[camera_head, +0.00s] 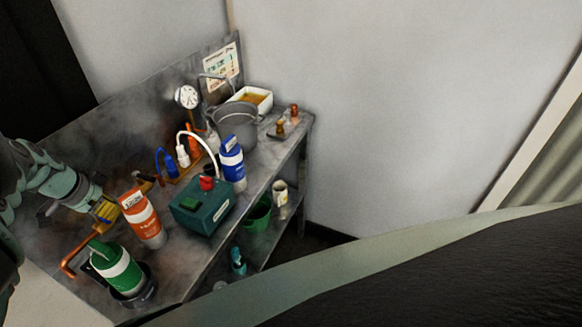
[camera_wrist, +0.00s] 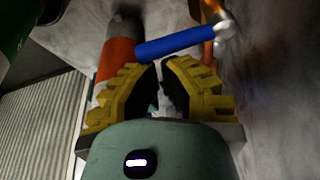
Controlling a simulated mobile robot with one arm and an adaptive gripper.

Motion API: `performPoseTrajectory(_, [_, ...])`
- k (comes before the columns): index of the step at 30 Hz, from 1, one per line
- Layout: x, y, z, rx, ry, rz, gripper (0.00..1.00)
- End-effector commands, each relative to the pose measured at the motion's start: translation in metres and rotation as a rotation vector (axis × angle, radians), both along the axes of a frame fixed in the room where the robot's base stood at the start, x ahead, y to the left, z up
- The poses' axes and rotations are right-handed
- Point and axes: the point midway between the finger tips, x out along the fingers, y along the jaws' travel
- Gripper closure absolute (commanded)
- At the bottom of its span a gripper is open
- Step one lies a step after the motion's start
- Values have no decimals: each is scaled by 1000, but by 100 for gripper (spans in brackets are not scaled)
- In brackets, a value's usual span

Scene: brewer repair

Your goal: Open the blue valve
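The blue valve handle (camera_wrist: 175,43), a blue lever, lies just beyond my fingertips in the wrist view, slanting up to the right. It joins a silver fitting (camera_wrist: 224,30) beside a copper-coloured pipe (camera_wrist: 207,12). My gripper (camera_wrist: 160,66) has yellow ribbed fingers with dark inner faces. The fingertips are close together with a narrow gap and hold nothing that I can see. Whether they touch the handle is unclear. In the head view my gripper (camera_head: 106,211) is over the left part of the bench, beside the orange canister (camera_head: 142,217). I cannot make out this blue handle there.
The metal bench (camera_head: 82,275) is crowded. A green canister (camera_head: 119,269) stands in front, with a green box (camera_head: 202,207) and a blue canister (camera_head: 232,163) to the right. A copper pipe (camera_head: 75,256) runs below my gripper. A grey bucket (camera_head: 237,128) stands farther back.

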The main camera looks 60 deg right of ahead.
Motion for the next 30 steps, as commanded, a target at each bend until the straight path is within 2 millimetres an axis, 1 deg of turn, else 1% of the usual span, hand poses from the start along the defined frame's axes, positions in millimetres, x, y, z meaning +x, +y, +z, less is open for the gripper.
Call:
performPoseTrajectory(1, [1,4,-4,1,-2,-22,100])
performPoseTrajectory(5, [0,10,-7,3,-4,-116,100])
performPoseTrajectory(9, [-3,17,-11,2,-2,-250,100])
performPoseTrajectory(12, [-4,23,-8,3,-1,-326,100])
performPoseTrajectory(15, [-5,29,-2,1,0,-341,100])
performPoseTrajectory(24, [-3,44,-4,2,3,-339,100])
performPoseTrajectory(30, [-1,46,-3,2,-1,-338,100])
